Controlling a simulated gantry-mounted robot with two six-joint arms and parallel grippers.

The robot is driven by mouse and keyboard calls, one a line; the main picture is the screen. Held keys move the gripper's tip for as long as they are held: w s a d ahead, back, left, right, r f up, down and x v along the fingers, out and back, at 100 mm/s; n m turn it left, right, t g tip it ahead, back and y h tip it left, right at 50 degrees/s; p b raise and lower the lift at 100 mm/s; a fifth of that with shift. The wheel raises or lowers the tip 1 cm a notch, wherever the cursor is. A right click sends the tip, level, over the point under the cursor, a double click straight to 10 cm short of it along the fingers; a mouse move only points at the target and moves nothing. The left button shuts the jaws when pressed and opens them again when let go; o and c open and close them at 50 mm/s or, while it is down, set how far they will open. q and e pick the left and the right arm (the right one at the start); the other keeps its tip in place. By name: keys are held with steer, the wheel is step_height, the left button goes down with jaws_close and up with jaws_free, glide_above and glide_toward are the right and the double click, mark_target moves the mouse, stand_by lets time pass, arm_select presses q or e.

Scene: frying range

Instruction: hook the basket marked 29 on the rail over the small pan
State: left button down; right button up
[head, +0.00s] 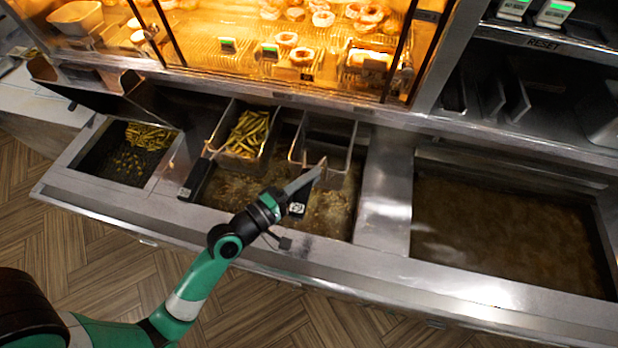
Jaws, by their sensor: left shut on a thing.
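My left gripper (300,187) is shut on the handle of an empty wire basket (326,137) in the head view. The black grip of that handle (297,207) carries a small white tag, too small to read. The basket is over the rear of the middle pan (335,215), which holds bubbling oil. The rail (290,98) runs along the back; whether the basket touches it cannot be told. Another basket with fries (246,134) is just left, its tagged black handle (194,181) pointing forward. A wider oil pan (500,235) lies to the right. My right gripper is not in view.
A tray with loose fries (125,155) is at the left end of the range. A lit display case (230,45) stands behind the pans. Steel counter (384,200) separates the middle and wide pans. A dark shelf (530,90) is at upper right.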

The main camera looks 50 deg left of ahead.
arm_select(q)
steer(key=shift+f+b, duration=0.5)
steer(key=shift+f, duration=0.05)
stand_by(0.4)
steer(key=c, duration=0.6)
jaws_free()
steer(key=shift+o, duration=0.2)
steer(key=s+b, duration=0.4)
steer(key=s, duration=0.7)
steer(key=shift+s+d+r+b, duration=0.15)
steer(key=shift+s+d+b, duration=0.1)
steer(key=shift+s+b, duration=0.05)
